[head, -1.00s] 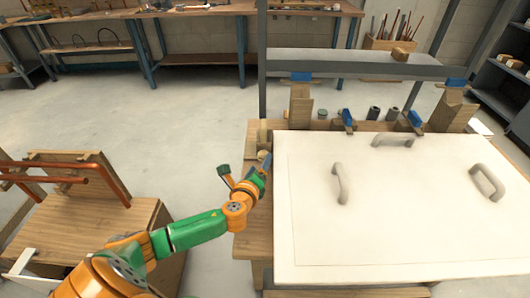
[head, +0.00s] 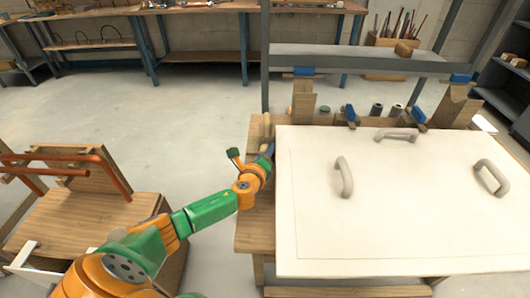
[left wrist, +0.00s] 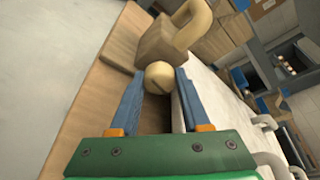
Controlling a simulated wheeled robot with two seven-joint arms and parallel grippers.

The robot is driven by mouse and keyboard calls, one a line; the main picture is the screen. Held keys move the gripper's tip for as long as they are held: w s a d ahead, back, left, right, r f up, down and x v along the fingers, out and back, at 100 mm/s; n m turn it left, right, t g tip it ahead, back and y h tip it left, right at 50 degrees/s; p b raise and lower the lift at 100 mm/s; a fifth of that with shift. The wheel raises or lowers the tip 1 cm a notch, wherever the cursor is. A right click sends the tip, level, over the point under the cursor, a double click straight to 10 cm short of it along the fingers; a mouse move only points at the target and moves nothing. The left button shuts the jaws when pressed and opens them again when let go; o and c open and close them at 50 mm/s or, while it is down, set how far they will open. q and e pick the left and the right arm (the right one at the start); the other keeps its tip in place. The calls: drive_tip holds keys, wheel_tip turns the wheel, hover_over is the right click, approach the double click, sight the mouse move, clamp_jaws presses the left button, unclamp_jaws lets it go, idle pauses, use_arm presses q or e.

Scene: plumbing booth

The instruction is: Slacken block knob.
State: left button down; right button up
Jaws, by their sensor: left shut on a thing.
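The block knob (left wrist: 159,77) is a round, pale wooden ball with a dark slot, beside a wooden block (left wrist: 158,45) in the left wrist view. My left gripper (left wrist: 157,85) has its two blue fingers on either side of the knob and is shut on it. In the head view, my left gripper (head: 269,152) is at the left edge of the white panel, just in front of the small block (head: 260,131). The knob is hidden there by the gripper. My right gripper is not in view.
A white panel (head: 400,225) with several grey handles covers most of the wooden bench, close to the right of my left gripper. A wooden stand with copper pipes (head: 85,220) is at the left. Open floor (head: 150,120) lies between.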

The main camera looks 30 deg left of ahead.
use_arm(q)
drive_tip(key=shift+f+n+t+b, duration=0.3)
drive_tip(key=shift+f+n+b, duration=0.2)
drive_tip(key=shift+n+b, duration=0.55)
drive_tip(key=shift+r+h+b, duration=0.2)
drive_tip(key=shift+h+b, duration=0.1)
drive_tip(key=shift+b, duration=0.15)
drive_tip(key=shift+r, duration=0.25)
drive_tip(key=shift+c, duration=1.9)
unclamp_jaws()
drive_tip(key=shift+a, duration=0.1)
